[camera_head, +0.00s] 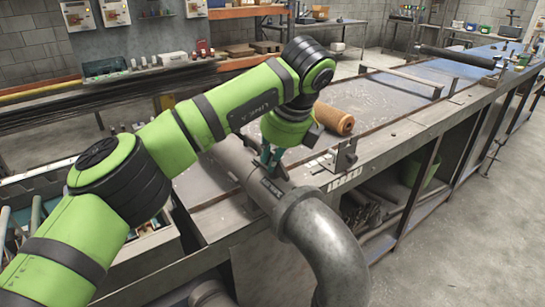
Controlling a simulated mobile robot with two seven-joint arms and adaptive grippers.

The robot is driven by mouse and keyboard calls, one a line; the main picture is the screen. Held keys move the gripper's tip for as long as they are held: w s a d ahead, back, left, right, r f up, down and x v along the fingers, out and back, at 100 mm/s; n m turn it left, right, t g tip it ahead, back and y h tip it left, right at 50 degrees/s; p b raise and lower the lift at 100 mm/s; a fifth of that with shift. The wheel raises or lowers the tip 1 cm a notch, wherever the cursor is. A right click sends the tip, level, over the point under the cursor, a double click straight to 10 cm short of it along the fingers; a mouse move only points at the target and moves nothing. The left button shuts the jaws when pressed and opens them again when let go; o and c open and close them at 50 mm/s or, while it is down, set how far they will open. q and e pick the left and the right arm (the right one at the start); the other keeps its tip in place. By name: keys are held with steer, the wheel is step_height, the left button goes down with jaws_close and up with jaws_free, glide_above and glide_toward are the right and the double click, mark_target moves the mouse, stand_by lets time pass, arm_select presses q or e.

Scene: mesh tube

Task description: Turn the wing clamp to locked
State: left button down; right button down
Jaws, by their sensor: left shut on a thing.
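My left arm comes in from the left, and its gripper (268,155) points down over the grey pipe (232,163). It is shut on a small dark part on top of the pipe, which I take to be the wing clamp (280,170). The fingers and arm hide much of this part, so its turn angle is not clear. A dark label plate lies along the pipe just in front of it. The thick grey pipe elbow (322,235) bends down in front. My right gripper is not in view.
An orange-brown roll (334,119) lies on the metal bench just behind the gripper. A metal bracket (346,157) stands at the bench's right edge. A long black tube (456,56) lies at the far end. The bench top (385,93) between is mostly clear.

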arm_select(q)
steer(key=shift+r, duration=0.15)
steer(key=c, duration=1.2)
jaws_free()
steer(key=shift+c, duration=0.2)
steer(key=v, duration=1.2)
